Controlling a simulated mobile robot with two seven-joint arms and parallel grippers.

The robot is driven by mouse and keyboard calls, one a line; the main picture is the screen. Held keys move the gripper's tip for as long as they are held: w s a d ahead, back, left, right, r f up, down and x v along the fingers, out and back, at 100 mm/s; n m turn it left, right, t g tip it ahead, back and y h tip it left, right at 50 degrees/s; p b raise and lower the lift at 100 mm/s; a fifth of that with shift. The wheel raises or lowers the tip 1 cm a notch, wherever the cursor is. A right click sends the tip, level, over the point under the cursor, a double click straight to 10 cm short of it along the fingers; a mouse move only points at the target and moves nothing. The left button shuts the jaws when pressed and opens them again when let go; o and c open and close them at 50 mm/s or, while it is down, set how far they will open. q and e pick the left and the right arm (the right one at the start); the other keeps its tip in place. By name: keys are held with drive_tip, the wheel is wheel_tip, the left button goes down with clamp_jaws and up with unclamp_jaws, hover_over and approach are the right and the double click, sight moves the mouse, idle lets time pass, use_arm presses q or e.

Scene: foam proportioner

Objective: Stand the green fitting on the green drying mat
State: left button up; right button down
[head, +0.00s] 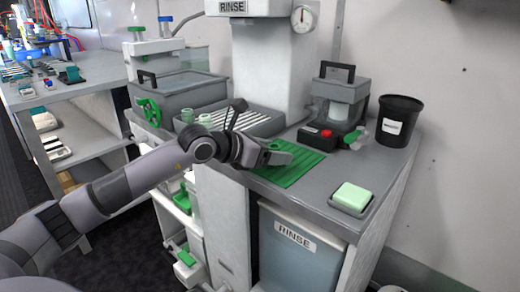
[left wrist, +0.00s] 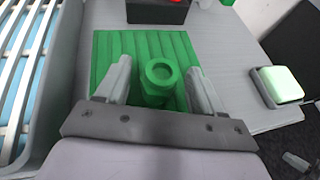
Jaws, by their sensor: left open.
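The green fitting (left wrist: 161,82) stands on the ribbed green drying mat (left wrist: 112,50), its round open end facing up in the left wrist view. The mat also shows on the grey counter in the head view (head: 302,168). My left gripper (left wrist: 158,85) is open, with one finger on each side of the fitting. A gap shows between the fitting and each finger. In the head view my left gripper (head: 268,154) is low over the mat's left part and mostly hides the fitting. My right gripper is in neither view.
A slatted rack (head: 255,118) lies behind my gripper. A black box with a red button (head: 318,135) stands behind the mat. A pale green sponge in a dish (head: 354,196) sits to the right, near the counter's front edge. A black bucket (head: 397,120) stands at the back right.

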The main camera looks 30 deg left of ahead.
use_arm(q)
drive_tip(key=b+v, duration=0.4)
drive_tip(key=v, duration=0.8)
drive_tip(key=shift+b, duration=0.4)
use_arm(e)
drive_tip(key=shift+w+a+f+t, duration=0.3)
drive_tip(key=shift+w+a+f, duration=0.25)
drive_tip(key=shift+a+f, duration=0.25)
use_arm(q)
drive_tip(key=shift+r, duration=0.15)
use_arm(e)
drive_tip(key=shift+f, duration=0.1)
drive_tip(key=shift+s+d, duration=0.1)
